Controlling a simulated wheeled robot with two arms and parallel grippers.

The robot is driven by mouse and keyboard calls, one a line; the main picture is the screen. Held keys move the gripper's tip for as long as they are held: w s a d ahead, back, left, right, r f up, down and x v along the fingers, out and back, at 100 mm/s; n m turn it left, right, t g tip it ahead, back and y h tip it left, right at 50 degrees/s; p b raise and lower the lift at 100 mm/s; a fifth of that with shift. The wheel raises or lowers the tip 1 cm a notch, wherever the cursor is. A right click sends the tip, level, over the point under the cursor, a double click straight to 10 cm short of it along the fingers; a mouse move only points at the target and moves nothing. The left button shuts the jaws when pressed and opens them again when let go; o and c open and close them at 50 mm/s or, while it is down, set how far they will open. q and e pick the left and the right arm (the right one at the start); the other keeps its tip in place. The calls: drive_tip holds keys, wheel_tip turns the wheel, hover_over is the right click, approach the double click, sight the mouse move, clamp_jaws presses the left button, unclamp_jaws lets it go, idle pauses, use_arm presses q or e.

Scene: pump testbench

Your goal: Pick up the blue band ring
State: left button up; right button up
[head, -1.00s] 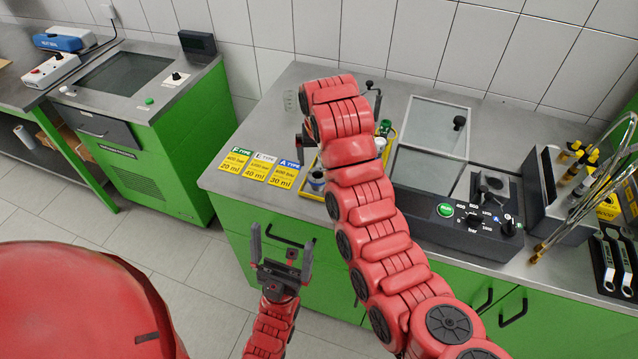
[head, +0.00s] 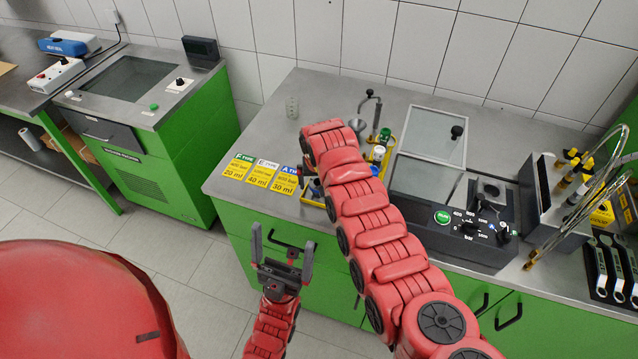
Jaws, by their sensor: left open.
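A small part with a blue band, which looks like the blue band ring (head: 315,187), sits at the left end of the yellow tray (head: 313,202) on the worktop. It is partly covered by my right arm. My left gripper (head: 283,240) is open and empty, fingers up, in front of the green cabinet, below the worktop edge and apart from the ring. My right arm reaches over the tray and its end bends down beside the ring. The right gripper is mostly hidden behind that arm, so its jaws cannot be read.
Yellow type cards (head: 262,173) lie left of the tray. Several small bottles stand in the tray (head: 380,150). A glass-lidded test unit (head: 433,135) is right. The worktop's back left is mostly clear.

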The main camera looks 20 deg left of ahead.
drive_tip(key=shift+x, duration=0.75)
clamp_jaws()
idle(0.4)
